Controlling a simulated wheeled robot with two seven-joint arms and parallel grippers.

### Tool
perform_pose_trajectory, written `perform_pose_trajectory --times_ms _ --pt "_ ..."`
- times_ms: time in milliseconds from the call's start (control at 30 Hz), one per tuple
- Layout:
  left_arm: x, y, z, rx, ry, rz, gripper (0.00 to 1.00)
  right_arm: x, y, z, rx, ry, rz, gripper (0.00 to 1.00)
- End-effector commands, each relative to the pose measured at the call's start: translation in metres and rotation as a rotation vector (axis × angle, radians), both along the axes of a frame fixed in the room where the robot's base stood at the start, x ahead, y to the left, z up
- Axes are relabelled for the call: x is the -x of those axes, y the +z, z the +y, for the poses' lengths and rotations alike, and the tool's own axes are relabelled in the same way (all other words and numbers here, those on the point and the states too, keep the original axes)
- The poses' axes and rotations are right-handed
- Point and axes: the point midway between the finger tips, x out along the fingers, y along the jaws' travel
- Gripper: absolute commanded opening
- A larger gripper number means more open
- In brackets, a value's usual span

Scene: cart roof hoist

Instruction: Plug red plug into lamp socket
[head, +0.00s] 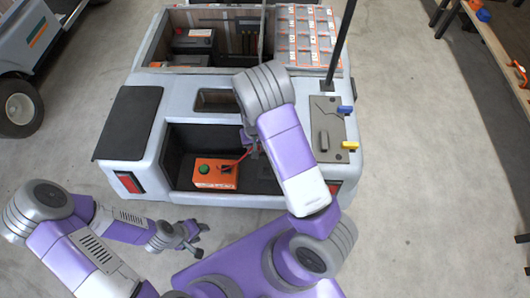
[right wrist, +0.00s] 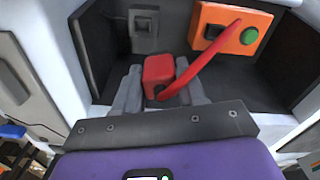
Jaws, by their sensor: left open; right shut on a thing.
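The red plug (right wrist: 158,70) sits between the grey fingers of my right gripper (right wrist: 160,95), which is shut on it. A red cable (right wrist: 205,58) runs from the plug to the orange box (right wrist: 250,18) with a green button. A grey block with a dark recess (right wrist: 143,25), which looks like the lamp socket, lies beyond the plug in the right wrist view. The plug looks apart from it; the exact gap is unclear. In the head view my right arm mostly hides the right gripper. My left gripper (head: 188,241) is open and empty in front of the cart.
The orange box (head: 214,173) stands in the cart's dark front compartment, whose walls enclose the right gripper's work area. A dark post (head: 340,45) rises from the cart's right side, near blue (head: 345,110) and yellow (head: 350,145) handles.

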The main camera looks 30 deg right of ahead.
Motion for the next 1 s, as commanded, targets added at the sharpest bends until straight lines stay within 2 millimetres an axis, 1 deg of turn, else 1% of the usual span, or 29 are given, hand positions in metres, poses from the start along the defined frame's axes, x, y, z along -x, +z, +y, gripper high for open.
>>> perform_pose_trajectory --times_ms 33,100,200,300,433,800,1000 --pt "0.000 0.004 0.000 0.000 0.000 0.001 0.43 0.002 -0.021 -0.011 0.000 -0.055 0.011 0.10" --pt "0.000 0.007 0.000 0.000 0.000 0.000 0.43 0.003 -0.047 -0.021 -0.002 -0.123 0.010 0.10" --pt "0.000 0.009 0.000 0.000 0.000 0.000 0.43 0.007 -0.075 -0.031 -0.006 -0.200 0.011 0.10" --pt "0.000 0.011 0.000 0.000 0.000 0.000 0.43 0.011 -0.092 -0.037 -0.008 -0.249 0.012 0.10" --pt "0.000 0.011 0.000 0.000 0.000 0.000 0.43 0.012 -0.100 -0.040 -0.008 -0.271 0.010 0.10" --pt "0.000 0.010 0.000 0.000 0.000 0.000 0.43 0.013 -0.100 -0.039 -0.007 -0.271 0.010 0.10" --pt "0.000 0.001 0.000 0.000 0.000 0.000 0.43 0.013 -0.110 -0.039 -0.008 -0.271 0.011 0.10"
